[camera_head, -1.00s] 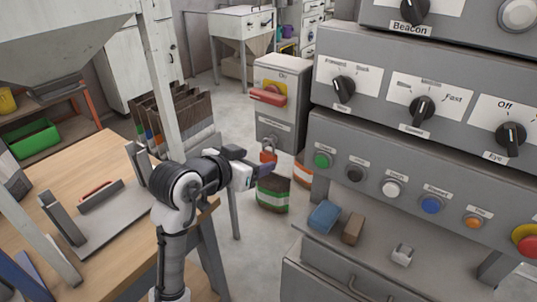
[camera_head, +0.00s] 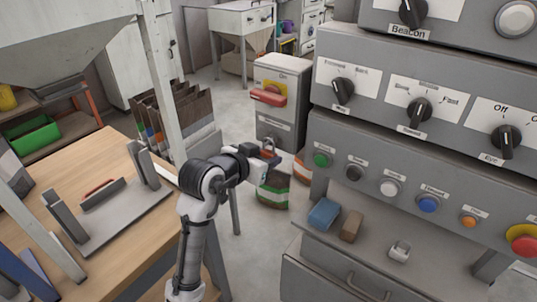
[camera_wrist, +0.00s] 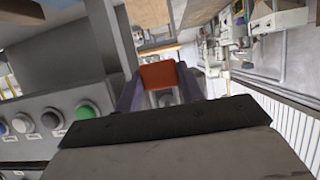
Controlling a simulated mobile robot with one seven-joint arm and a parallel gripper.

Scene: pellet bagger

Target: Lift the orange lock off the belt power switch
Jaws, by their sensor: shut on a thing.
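The belt power switch is a grey box (camera_head: 280,112) with a red handle (camera_head: 268,96) in the head view, standing beyond my arm. The orange lock (camera_head: 268,146) shows at the box's lower front, partly hidden by my gripper (camera_head: 268,157). In the wrist view the orange lock (camera_wrist: 158,75) sits between the two purple fingers of my gripper (camera_wrist: 159,88), which are shut on it. Whether its shackle is still through the switch or clear of it cannot be told.
A grey control panel with knobs and buttons (camera_head: 428,204) stands close on the right. A wooden table (camera_head: 120,246) with a grey fixture is at left. Folded bags (camera_head: 178,118) stand behind my arm. Striped bags (camera_head: 273,190) stand on the floor below the gripper.

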